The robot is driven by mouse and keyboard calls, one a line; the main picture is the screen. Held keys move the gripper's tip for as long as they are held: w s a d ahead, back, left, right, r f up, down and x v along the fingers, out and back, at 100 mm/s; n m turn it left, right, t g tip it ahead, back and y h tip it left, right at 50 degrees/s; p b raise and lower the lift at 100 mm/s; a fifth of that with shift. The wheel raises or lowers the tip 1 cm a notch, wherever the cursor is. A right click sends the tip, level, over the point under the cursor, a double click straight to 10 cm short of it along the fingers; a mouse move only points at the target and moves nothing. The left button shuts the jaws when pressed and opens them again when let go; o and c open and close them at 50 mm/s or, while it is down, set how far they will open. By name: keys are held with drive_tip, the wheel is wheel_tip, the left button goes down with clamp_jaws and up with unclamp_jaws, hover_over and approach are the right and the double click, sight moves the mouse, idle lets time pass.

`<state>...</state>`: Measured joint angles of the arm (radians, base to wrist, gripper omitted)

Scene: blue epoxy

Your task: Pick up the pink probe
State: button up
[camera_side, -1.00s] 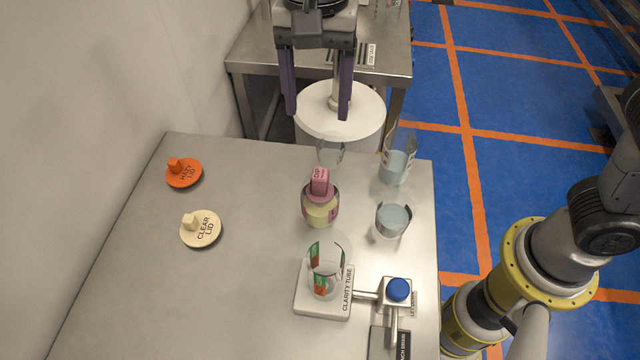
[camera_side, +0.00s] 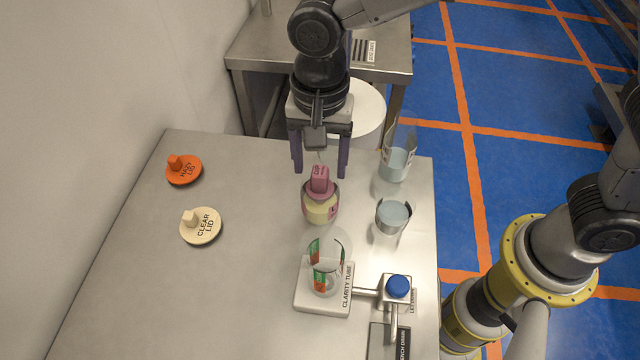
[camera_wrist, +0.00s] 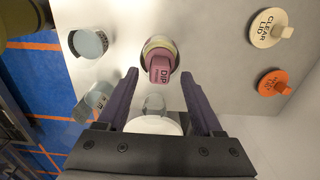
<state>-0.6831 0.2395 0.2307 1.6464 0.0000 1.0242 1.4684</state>
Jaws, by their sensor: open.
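The pink probe (camera_side: 320,179) has a block-shaped top marked "DIP" and sits upright in a round container (camera_side: 321,210) with pale yellow contents and a pink rim. In the wrist view the probe (camera_wrist: 161,70) shows just beyond the fingertips, near the middle. My gripper (camera_side: 321,172) is open, its two purple fingers spread on either side and behind the probe in the side view. Nothing is between the fingers that I can see held. In the wrist view my gripper (camera_wrist: 160,75) has the probe's top between and ahead of its tips.
A tall glass (camera_side: 397,160) and a beaker (camera_side: 392,216) stand right of the probe. A clarity tube stand (camera_side: 322,301) and a blue knob (camera_side: 398,288) are in front. An orange lid (camera_side: 184,170) and cream lid (camera_side: 201,227) lie left; the table between is clear.

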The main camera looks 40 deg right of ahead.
drive_tip(key=shift+f, duration=0.65)
clamp_jaws()
idle(0.9)
